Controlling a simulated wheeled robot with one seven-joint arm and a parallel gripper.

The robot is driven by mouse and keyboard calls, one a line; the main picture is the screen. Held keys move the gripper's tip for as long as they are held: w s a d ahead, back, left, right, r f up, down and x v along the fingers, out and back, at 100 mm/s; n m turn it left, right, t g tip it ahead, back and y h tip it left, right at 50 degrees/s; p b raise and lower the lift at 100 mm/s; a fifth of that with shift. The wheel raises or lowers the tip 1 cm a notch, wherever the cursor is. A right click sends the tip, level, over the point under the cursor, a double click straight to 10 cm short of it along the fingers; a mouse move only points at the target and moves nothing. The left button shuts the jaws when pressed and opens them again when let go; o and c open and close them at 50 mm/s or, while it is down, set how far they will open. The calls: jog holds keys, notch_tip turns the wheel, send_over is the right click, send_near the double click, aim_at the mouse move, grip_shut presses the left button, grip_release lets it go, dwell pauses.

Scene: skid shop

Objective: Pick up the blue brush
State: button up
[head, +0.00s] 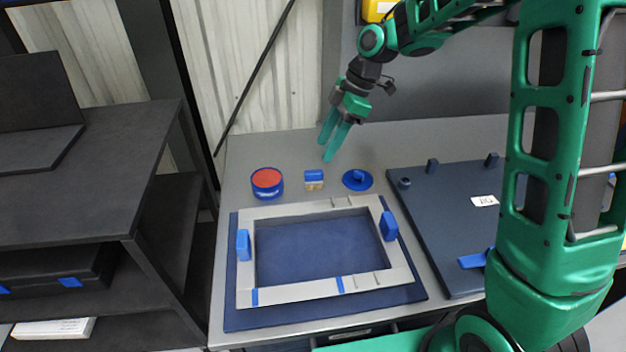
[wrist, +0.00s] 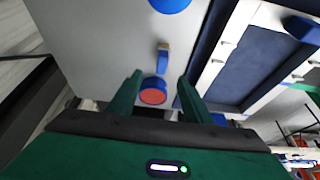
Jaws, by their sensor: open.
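The blue brush (head: 314,175) is a small block with a blue top and a tan lower part. It stands on the grey table between a round container and a blue disc. It shows in the wrist view as a small tan and blue piece (wrist: 163,60), just beyond the fingertips and between their lines. My gripper (head: 325,151) is open and empty, with green fingers pointing down. In the head view it appears above the table, up and slightly right of the brush, apart from it. The fingers also show in the wrist view (wrist: 159,77).
A blue container with a red top (head: 267,182) stands left of the brush. A blue disc with a knob (head: 357,180) lies right. A light frame with blue handles (head: 325,291) is in front. A dark panel (head: 440,215) lies right. A wall rises behind the table.

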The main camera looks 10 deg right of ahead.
aim_at(314, 171)
jog(key=x, duration=1)
jog(key=shift+s+d+f, duration=0.1)
jog(key=shift+d+f, duration=0.05)
jog(key=shift+f, duration=0.15)
jog(key=c, duration=1.1)
